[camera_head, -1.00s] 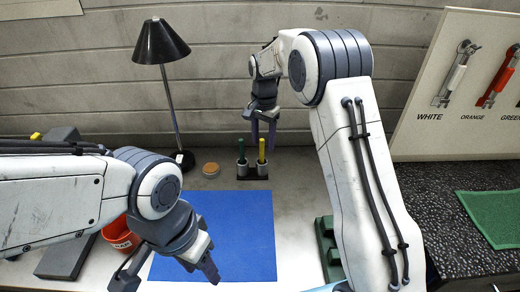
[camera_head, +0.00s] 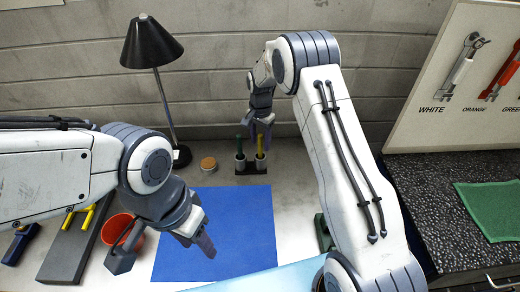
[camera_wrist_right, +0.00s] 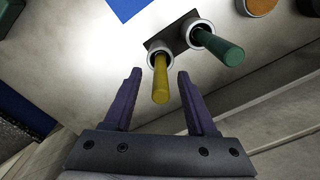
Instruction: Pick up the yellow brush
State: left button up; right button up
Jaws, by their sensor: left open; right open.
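The yellow brush (camera_head: 260,146) stands upright in a metal cup of a small dark holder (camera_head: 251,169) at the back of the table. A green brush (camera_head: 239,144) stands in the other cup, to its left. My right gripper (camera_head: 262,132) is open just above the yellow brush. In the right wrist view, the yellow brush handle (camera_wrist_right: 160,82) shows between the two spread fingers of the right gripper (camera_wrist_right: 158,85), with a gap on each side. The green brush (camera_wrist_right: 222,46) is outside the right finger. My left gripper (camera_head: 205,235) is open and empty over the blue mat.
The blue mat (camera_head: 225,225) lies in front of the holder. A black lamp (camera_head: 153,45) and a round brown-topped tin (camera_head: 208,163) stand left of the holder. An orange-red cup (camera_head: 115,228) is beside my left arm. The wall is close behind.

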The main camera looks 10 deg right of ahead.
aim_at(260, 152)
jog(key=shift+f+p, duration=0.3)
jog(key=shift+f, duration=1)
grip_shut()
